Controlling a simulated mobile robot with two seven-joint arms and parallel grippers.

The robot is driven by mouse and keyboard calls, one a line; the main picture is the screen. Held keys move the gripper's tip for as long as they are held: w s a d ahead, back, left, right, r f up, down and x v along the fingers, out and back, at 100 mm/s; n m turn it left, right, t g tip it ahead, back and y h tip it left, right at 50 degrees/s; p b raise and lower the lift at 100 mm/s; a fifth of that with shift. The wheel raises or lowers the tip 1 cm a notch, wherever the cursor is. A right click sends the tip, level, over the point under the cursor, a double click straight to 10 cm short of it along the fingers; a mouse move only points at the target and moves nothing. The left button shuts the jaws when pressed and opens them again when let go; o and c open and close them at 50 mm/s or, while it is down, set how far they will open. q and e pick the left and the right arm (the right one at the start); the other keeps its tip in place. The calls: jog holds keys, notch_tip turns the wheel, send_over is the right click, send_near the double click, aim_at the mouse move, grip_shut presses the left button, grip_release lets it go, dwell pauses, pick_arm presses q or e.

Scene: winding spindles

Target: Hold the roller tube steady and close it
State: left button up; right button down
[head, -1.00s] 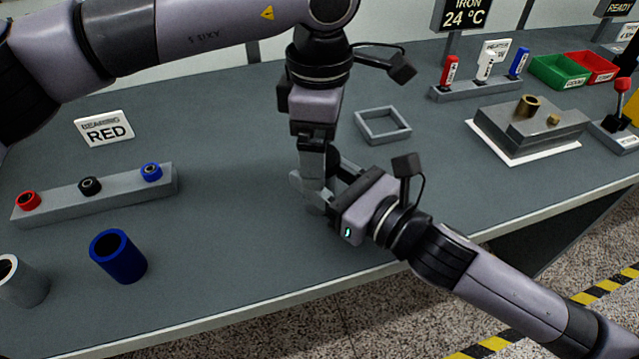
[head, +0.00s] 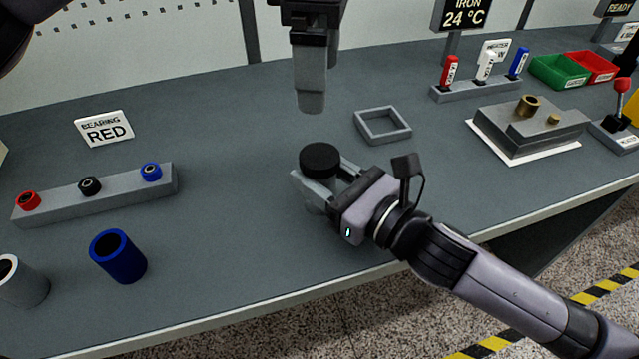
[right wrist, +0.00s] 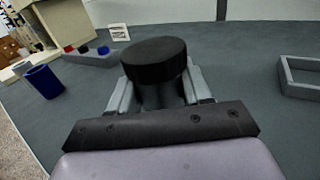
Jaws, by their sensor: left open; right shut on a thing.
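The roller tube shows a black round cap (head: 320,159) on top in the head view. In the right wrist view the cap (right wrist: 153,62) sits over a dark grey tube body (right wrist: 160,95), upright between the fingers. My right gripper (head: 318,190) is shut on the tube body below the cap. Most of the body is hidden by the fingers and the cap. I cannot tell whether the cap is fully seated. My left gripper (head: 311,105) is open, above and behind the cap, apart from it and empty.
A blue tube (head: 119,257) and a grey tube (head: 22,281) stand at the front left. A grey rack (head: 120,193) holds red, black and blue bearings near a sign reading "BEARING RED" (head: 104,129). An empty square frame (head: 383,125) lies right of the left gripper. The table between is clear.

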aim_at(332, 183)
jog(key=shift+c, duration=2.1)
grip_release()
jog(key=v, duration=0.5)
jog(key=shift+s+d+f, duration=0.1)
jog(key=shift+s+d, duration=0.2)
jog(key=shift+s+d+b, duration=0.35)
jog(key=shift+s+d, duration=0.1)
jog(key=shift+d, duration=0.05)
